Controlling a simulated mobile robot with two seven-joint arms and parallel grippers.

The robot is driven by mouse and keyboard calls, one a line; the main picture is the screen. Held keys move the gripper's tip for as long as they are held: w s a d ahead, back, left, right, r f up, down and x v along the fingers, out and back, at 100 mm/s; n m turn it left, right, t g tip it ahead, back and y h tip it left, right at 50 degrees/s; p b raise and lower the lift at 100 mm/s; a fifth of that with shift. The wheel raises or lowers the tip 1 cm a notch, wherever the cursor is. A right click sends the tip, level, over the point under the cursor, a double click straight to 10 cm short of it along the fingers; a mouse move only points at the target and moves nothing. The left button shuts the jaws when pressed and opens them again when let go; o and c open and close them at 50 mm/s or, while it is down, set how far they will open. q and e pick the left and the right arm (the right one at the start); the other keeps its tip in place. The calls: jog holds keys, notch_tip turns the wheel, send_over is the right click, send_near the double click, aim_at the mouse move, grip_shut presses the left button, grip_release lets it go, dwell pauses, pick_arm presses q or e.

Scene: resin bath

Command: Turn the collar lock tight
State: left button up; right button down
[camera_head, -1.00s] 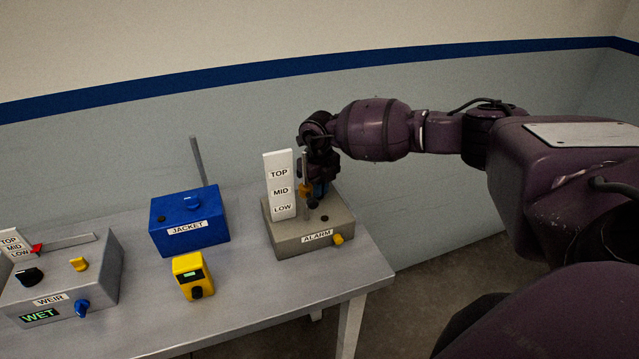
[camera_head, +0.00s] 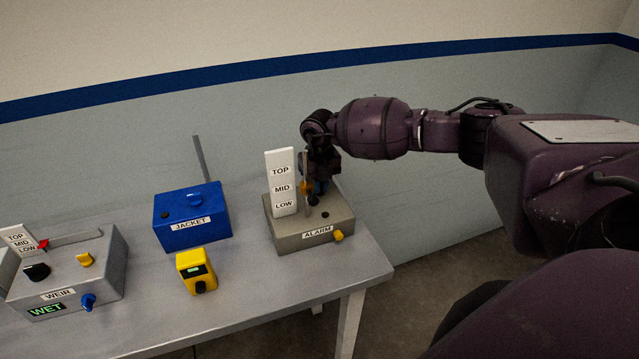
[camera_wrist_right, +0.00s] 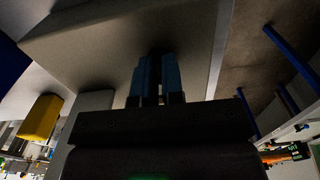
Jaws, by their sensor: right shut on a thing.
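The grey ALARM box (camera_head: 290,241) stands near the right end of the table. It carries a white plate (camera_head: 281,183) marked TOP, MID and LOW and an upright rod with a yellow collar piece (camera_head: 305,187). A dark knob, which I take for the collar lock (camera_head: 313,201), sits low by the rod. My right gripper (camera_head: 319,189) reaches down behind the rod, shut on this dark knob. In the right wrist view its blue fingers (camera_wrist_right: 157,72) stand close together at a dark spot against the box; the grip itself is mostly hidden. My left gripper is not in view.
A yellow knob (camera_head: 338,236) is on the ALARM box's front. The blue JACKET box (camera_head: 190,230), a small yellow device (camera_head: 196,273) and the grey WEIR box (camera_head: 100,285), showing WET, stand to the left. The table's right edge is close to the ALARM box.

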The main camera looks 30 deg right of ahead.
jog(key=c, duration=1.2)
grip_release()
jog(key=shift+c, duration=0.2)
jog(key=shift+r, duration=0.15)
notch_tip(320, 180, up, 11)
jog(key=shift+f+b, duration=0.2)
jog(key=shift+b, duration=0.1)
jog(key=shift+s+f, duration=0.1)
